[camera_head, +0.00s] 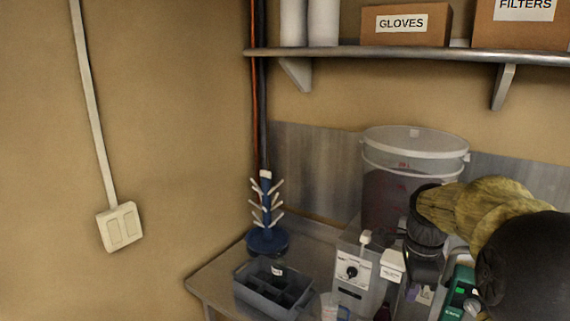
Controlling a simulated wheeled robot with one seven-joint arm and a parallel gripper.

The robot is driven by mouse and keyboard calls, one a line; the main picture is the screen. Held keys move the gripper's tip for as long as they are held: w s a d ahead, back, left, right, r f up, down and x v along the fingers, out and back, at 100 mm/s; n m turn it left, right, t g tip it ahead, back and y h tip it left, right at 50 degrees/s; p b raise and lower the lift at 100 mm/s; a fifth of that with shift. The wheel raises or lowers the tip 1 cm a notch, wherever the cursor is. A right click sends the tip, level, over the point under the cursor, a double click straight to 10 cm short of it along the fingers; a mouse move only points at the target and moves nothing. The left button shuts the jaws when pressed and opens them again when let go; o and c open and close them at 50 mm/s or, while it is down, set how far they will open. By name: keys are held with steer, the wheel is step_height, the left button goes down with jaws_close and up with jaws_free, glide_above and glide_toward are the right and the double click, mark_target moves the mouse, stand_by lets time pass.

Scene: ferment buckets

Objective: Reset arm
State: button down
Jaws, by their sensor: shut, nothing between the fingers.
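My arm comes in from the right in a tan sleeve with black parts. My gripper (424,284) points down at the end of it, over the bench at the lower right. It is shut and holds nothing that I can see. Its fingertips are small and hard to make out against the clutter behind. A large translucent bucket (395,205) with a lid and dark contents stands behind it. A grey box with a black knob (352,270) stands just left of it. My arm hides part of the bench and the back wall.
A green item (458,292) is close right of my gripper. A shelf (400,52) with boxes hangs above.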

steer(key=s+a+f+n+t, duration=0.1)
steer(key=s+a+f+n, duration=0.4)
steer(key=n, duration=0.5)
steer(key=s+a+f+n+t+b, duration=0.1)
steer(key=s+a+f+n, duration=0.5)
steer(key=f+n, duration=0.2)
steer(key=n, duration=0.2)
steer(key=shift+s+f+n, duration=0.3)
steer(key=shift+f, duration=0.05)
steer(key=shift+w, duration=0.1)
steer(key=shift+s, duration=0.25)
steer(key=shift+w, duration=0.25)
steer(key=shift+s+a, duration=0.1)
steer(key=shift+s, duration=0.1)
steer(key=shift+w, duration=0.1)
stand_by(0.7)
